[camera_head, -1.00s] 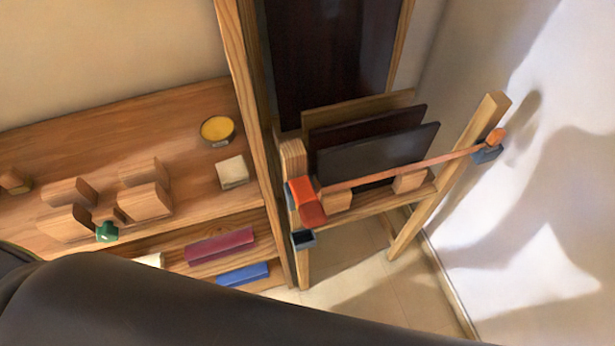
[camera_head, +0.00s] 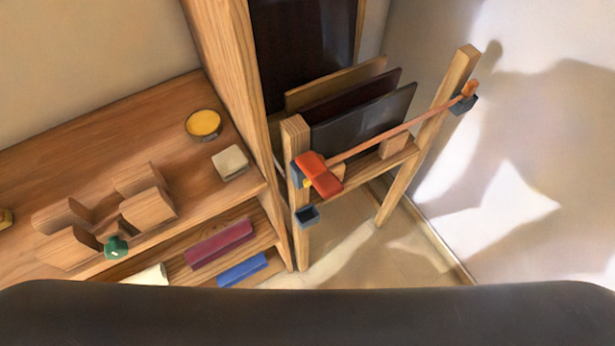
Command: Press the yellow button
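The yellow button (camera_head: 203,124) is a round yellow disc in a dark-rimmed base, on the wooden shelf top near its right end. Nothing covers it, and nothing touches its top. Neither of my grippers shows in the head view. A broad dark shape, likely part of my own body, spans the bottom edge and hides what lies below.
A pale block (camera_head: 230,162) sits just right of the button. A wooden holder (camera_head: 147,208) with a green knob (camera_head: 116,247) is at left. Red (camera_head: 219,243) and blue (camera_head: 242,269) blocks lie on the lower shelf. A wooden rack (camera_head: 427,140) with an orange-handled bar (camera_head: 319,174) stands right.

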